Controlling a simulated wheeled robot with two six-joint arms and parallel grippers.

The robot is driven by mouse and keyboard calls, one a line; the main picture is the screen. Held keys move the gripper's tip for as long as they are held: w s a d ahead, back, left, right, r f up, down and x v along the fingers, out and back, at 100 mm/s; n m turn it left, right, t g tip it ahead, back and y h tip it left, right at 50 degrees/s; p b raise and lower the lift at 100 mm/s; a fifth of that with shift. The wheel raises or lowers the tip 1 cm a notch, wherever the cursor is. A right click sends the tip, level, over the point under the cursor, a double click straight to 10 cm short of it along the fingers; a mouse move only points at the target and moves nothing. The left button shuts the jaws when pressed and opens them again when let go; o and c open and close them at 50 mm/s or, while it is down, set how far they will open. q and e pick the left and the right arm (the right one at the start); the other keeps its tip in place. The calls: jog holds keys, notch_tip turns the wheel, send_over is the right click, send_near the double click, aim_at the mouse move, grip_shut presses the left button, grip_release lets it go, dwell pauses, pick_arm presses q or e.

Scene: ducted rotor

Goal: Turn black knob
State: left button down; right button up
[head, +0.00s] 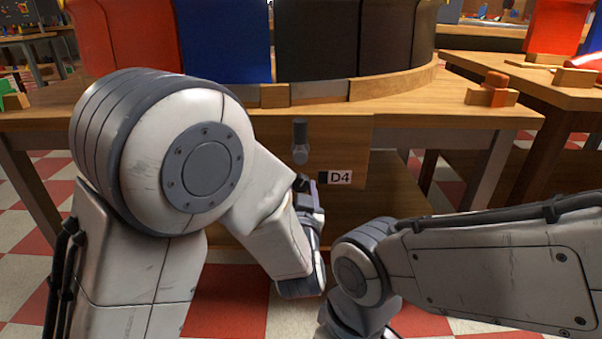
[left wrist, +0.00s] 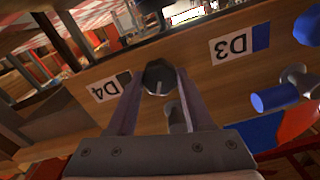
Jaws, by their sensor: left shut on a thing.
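The black knob (left wrist: 158,77) shows in the left wrist view as a dark faceted piece between my left gripper's fingertips (left wrist: 157,82). The left gripper is shut on it, at the wooden front (head: 350,150) with the D4 label (head: 340,178). In the head view the left gripper (head: 306,187) is small and partly hidden by my own arm, just left of the label. A dark cylinder with a grey end (head: 300,140) sticks out above it. My right arm comes in from the right, but its fingers are not visible.
In the left wrist view a D3 label (left wrist: 232,46) and a blue cylinder on a grey post (left wrist: 274,98) are to the right. Red, blue and black panels stand on the table (head: 420,112). A second table (head: 480,65) stands at right.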

pick_arm(q)
jog(key=m+p, duration=0.8)
jog(key=p, duration=0.1)
jog(key=shift+r, duration=0.2)
jog(key=shift+f+m+p, duration=0.15)
jog(key=shift+m+p, duration=0.75)
jog(key=shift+m, duration=0.2)
jog(key=shift+f+m+p, duration=0.1)
jog(key=shift+m+p, duration=0.8)
jog(key=shift+m, duration=0.2)
jog(key=shift+d, duration=0.1)
jog(key=shift+c, duration=1.5)
grip_release()
